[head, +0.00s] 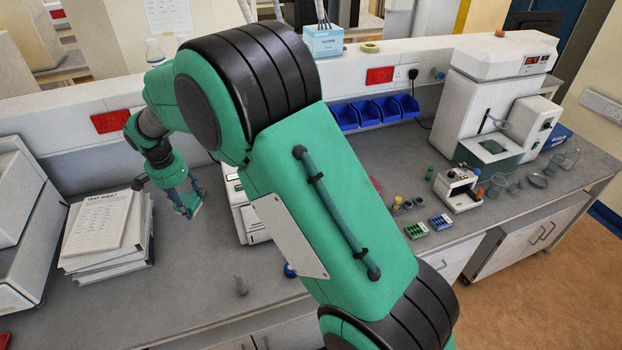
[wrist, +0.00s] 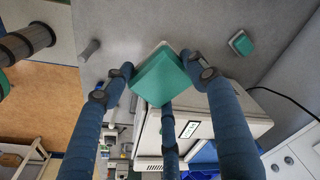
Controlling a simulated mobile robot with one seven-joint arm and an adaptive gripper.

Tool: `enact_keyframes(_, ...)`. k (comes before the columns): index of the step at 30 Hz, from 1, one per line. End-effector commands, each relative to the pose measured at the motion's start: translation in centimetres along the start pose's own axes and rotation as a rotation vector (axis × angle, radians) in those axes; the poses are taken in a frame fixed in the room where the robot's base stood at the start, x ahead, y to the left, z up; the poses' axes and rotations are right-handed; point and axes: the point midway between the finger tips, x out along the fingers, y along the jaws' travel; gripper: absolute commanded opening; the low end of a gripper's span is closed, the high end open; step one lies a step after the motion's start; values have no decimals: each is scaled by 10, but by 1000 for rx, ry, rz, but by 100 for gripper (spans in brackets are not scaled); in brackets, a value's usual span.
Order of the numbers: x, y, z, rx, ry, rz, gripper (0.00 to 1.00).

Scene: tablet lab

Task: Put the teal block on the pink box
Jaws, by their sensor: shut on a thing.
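My gripper (head: 184,203) hangs over the left part of the grey bench in the head view, to the right of the paper stack. In the wrist view its blue fingers are shut on the teal block (wrist: 161,77), which shows its flat teal face and a pale edge. A pink patch (head: 375,183), perhaps the pink box, shows at the right edge of my arm in the head view. My arm hides most of it. No pink box shows in the wrist view.
A smaller teal piece (wrist: 241,43) lies on the bench. A white instrument (head: 246,208) is right of my gripper, partly hidden by my arm. Paper stacks (head: 105,232) stand left. A small grey item (head: 241,285) stands in front. Bench between them is clear.

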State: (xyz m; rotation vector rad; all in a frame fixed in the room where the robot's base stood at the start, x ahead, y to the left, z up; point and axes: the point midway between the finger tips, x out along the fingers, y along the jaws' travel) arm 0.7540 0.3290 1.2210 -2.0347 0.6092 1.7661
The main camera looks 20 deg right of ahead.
Motion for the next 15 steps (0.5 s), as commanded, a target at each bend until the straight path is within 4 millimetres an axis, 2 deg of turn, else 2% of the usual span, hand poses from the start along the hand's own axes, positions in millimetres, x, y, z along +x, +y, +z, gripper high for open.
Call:
enact_keyframes(1,2,14,-18,31,-1,5,31)
enact_keyframes(6,8,54,-65,123,-2,17,30)
enact_keyframes(15,18,127,-133,270,-4,37,30)
